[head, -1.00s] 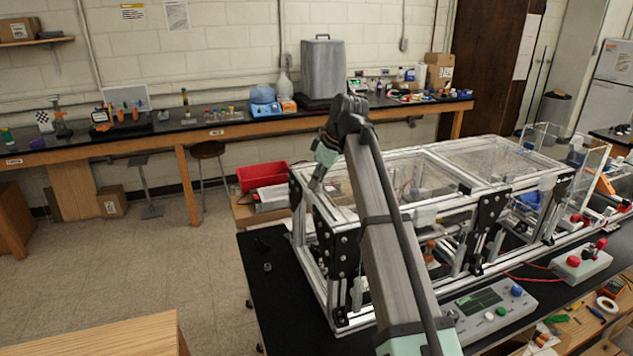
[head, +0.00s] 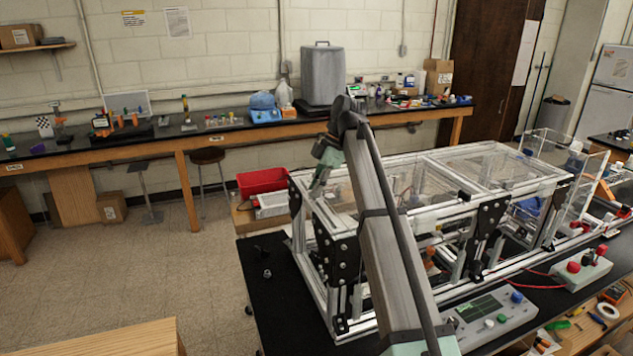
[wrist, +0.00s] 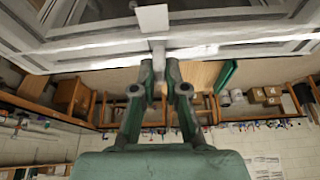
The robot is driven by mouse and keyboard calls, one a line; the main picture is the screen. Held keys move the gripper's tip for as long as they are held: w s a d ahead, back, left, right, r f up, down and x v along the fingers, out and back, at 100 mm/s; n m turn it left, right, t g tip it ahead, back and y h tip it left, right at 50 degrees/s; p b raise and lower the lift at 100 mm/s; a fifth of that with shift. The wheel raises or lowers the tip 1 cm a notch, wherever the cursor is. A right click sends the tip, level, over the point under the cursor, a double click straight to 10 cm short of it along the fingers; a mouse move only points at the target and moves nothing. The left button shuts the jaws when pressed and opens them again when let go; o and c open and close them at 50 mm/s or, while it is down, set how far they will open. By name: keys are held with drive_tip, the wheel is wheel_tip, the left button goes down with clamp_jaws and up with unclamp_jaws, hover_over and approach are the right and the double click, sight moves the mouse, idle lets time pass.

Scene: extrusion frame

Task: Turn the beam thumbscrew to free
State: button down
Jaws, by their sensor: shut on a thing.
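In the wrist view my gripper (wrist: 160,70) points at the metal frame, its two fingers close together on a narrow pale grey stem (wrist: 158,50). The stem appears to be the beam thumbscrew, mostly hidden between the fingertips. A flat white plate (wrist: 152,18) lies just beyond it, in front of the aluminium beam (wrist: 95,47). In the head view my gripper (head: 318,183) reaches the left end of the extrusion frame (head: 300,232). The thumbscrew cannot be made out there, and its turn angle cannot be read.
Clear panels (head: 480,165) cover the frame's top. Black joint plates (head: 342,255) stand on its near side. A control box (head: 490,312) with coloured knobs sits in front, and a red bin (head: 262,180) is behind left.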

drive_tip(key=shift+n+p, duration=0.5)
drive_tip(key=shift+p, duration=0.25)
drive_tip(key=c, duration=1.2)
unclamp_jaws()
drive_tip(key=shift+f+b, duration=0.15)
drive_tip(key=shift+b, duration=0.25)
